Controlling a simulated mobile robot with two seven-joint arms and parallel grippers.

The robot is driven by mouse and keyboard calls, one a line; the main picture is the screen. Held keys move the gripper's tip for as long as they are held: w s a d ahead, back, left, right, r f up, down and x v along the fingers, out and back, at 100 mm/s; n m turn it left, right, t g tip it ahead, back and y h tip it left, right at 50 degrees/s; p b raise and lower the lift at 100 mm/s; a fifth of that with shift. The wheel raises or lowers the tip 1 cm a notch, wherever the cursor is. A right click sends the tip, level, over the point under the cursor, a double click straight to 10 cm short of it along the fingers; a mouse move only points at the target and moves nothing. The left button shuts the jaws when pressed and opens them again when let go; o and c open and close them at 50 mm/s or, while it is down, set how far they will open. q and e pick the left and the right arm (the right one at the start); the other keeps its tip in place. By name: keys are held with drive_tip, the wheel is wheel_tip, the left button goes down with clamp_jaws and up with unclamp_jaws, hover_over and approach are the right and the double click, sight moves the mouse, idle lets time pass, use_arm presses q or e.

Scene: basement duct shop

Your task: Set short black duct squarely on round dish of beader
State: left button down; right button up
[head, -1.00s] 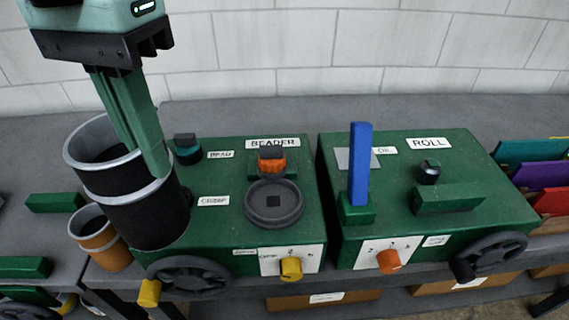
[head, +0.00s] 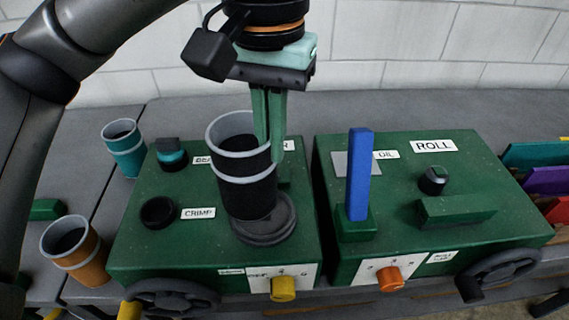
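The short black duct (head: 246,195), a black cylinder with grey bands, stands over the round dark dish (head: 272,234) of the green beader (head: 140,245). Its lower end overlaps the dish in the head view. More of the dish shows at the right and front than at the left. I cannot tell whether the duct rests on it or hangs just above. My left gripper (head: 270,150) points down at the duct's right rim, its fingers closed on the wall. The dish's middle and the orange-ringed knob seen earlier behind it are hidden. My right gripper is not in view.
On the beader are a teal-ringed knob (head: 171,155) and a black round part (head: 158,212). A teal duct (head: 125,150) and an orange duct (head: 75,250) stand to the left. The green roll machine (head: 480,195) with an upright blue bar (head: 359,175) stands close on the right.

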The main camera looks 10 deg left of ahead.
use_arm(q)
drive_tip(key=f, duration=0.1)
drive_tip(key=w+d+f, duration=0.1)
drive_tip(key=f, duration=0.3)
drive_tip(key=shift+w+d+f, duration=0.1)
drive_tip(key=shift+w+d, duration=0.05)
drive_tip(key=shift+w, duration=0.05)
drive_tip(key=shift+f, duration=0.1)
drive_tip(key=shift+f, duration=0.15)
drive_tip(key=c, duration=1.1)
unclamp_jaws()
